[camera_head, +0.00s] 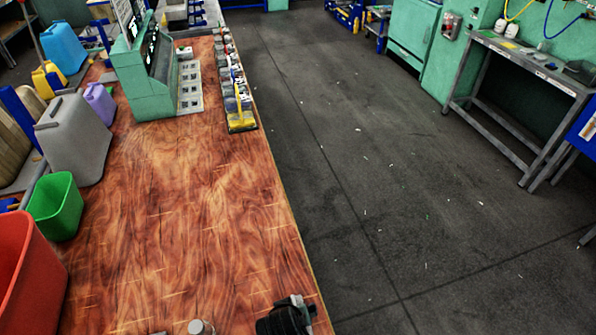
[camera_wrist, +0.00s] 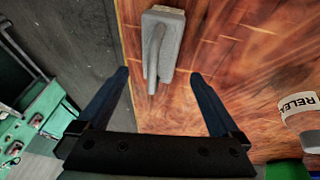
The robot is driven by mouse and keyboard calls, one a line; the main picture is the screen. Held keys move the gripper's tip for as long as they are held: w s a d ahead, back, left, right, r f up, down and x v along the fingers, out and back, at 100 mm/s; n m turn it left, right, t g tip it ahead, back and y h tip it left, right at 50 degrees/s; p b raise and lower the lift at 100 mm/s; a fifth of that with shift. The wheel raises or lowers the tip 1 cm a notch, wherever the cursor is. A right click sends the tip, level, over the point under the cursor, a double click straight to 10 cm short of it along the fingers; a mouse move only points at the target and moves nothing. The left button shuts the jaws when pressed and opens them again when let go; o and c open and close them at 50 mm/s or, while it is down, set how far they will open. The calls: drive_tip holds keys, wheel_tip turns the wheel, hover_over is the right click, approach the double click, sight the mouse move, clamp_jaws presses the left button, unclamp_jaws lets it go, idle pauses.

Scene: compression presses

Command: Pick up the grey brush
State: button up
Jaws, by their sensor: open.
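The grey brush (camera_wrist: 163,42) lies on the wooden table in the wrist view, at the top middle, near the table's edge. It has a block-shaped body and a thin handle pointing down between my fingertips in that view. My gripper (camera_wrist: 160,74) is open, with one dark blue finger on each side of the handle's line and nothing held. I cannot tell how far above the brush it is. In the head view, my gripper (camera_head: 287,316) shows at the bottom edge, over the table's right side. I cannot make out the brush there.
The wooden table (camera_head: 180,235) is mostly bare in the middle. A bottle with a white label (camera_wrist: 300,108) stands right of my gripper in the wrist view. Red (camera_head: 25,270) and green (camera_head: 56,207) bins stand at left. A green console (camera_head: 145,85) stands farther back.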

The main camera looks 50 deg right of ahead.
drive_tip(key=shift+x, duration=2.65)
drive_tip(key=shift+s, duration=0.15)
drive_tip(key=c, duration=1.5)
wheel_tip(320, 180, up, 10)
drive_tip(key=shift+r, duration=0.1)
